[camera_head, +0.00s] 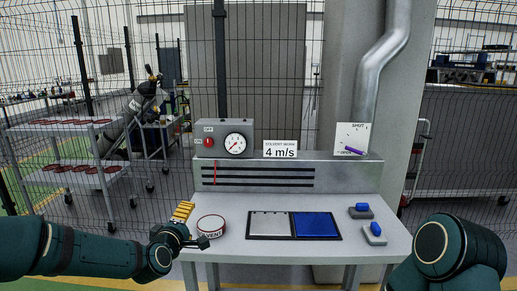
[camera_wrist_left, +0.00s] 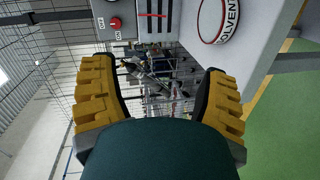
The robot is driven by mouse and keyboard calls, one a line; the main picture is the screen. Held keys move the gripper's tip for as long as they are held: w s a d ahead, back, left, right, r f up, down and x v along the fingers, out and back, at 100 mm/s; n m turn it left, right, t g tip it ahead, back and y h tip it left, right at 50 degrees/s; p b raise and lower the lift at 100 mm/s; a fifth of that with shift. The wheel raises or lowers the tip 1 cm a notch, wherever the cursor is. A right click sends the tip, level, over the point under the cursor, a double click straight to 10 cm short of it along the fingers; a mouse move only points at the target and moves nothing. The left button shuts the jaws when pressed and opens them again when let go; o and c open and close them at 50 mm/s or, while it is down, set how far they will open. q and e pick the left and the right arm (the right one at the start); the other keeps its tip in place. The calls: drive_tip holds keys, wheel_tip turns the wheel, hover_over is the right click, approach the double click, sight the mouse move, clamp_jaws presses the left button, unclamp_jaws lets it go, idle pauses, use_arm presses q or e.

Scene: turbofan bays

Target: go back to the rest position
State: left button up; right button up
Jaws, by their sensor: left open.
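My left gripper (camera_head: 191,226) is at the left edge of the grey bench (camera_head: 345,262), just left of the round solvent tin (camera_head: 211,226). In the left wrist view my left gripper (camera_wrist_left: 160,85) has its two yellow-padded fingers wide apart with nothing between them. The tin (camera_wrist_left: 218,18) stands on the bench beyond the fingers, at the top of that view. My right arm shows as a dark green part at the lower right of the head view. Its gripper is out of view.
A tray with a white and a blue half (camera_head: 294,238) and two blue-topped grey blocks (camera_head: 361,212) (camera_head: 374,235) are on the bench. A gauge box (camera_head: 223,139) and a shut/open dial (camera_head: 351,139) stand behind. Wire fencing and a trolley (camera_head: 60,129) lie beyond.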

use_arm(q)
drive_tip(key=s+d+f+m+g+h, duration=0.1)
drive_tip(key=s+d+f+m+g, duration=0.2)
drive_tip(key=f, duration=0.8)
drive_tip(key=s+d+f+m+g, duration=0.2)
drive_tip(key=s+f+m+g, duration=0.1)
drive_tip(key=s+f, duration=0.4)
drive_tip(key=s+d+f+m+g, duration=0.2)
drive_tip(key=s+f+m+g, duration=0.2)
drive_tip(key=s+f, duration=0.3)
drive_tip(key=s+d+f+m+g+h, duration=0.1)
drive_tip(key=s+d+f+m+g, duration=0.2)
drive_tip(key=s+f, duration=0.4)
drive_tip(key=s, duration=0.5)
drive_tip(key=shift+s+f+m+g, duration=0.15)
drive_tip(key=shift+f+m+g, duration=0.15)
drive_tip(key=shift+g, duration=0.1)
